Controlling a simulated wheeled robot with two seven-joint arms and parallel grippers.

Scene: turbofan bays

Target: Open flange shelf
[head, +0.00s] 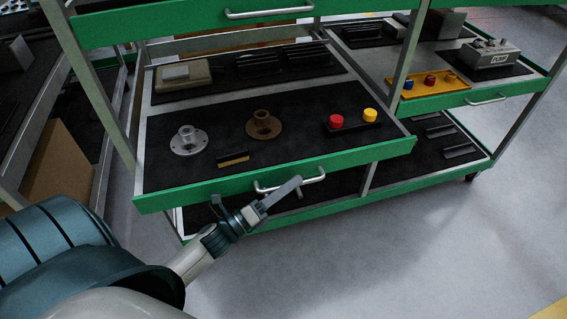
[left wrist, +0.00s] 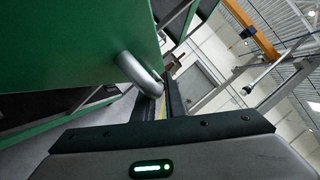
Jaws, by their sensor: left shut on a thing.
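The flange shelf (head: 225,197) is a green-fronted pull-out shelf with a black mat, and it stands out past the rack's posts. On it are a silver flange (head: 188,141) and a brown flange (head: 263,126). Its silver bar handle (head: 312,179) is at the middle of the green front. My left gripper (head: 279,193) is at this handle and shut on it. In the left wrist view the handle (left wrist: 138,72) runs between the fingers beside the green front. Part of the handle is hidden by the fingers. My right gripper is not in view.
The shelf also holds red and yellow buttons (head: 353,121), a small black-and-yellow block (head: 233,158) and a beige device (head: 182,75). To the right, another shelf bears a yellow tray (head: 430,87) and a pump box (head: 490,54). The grey floor in front is clear.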

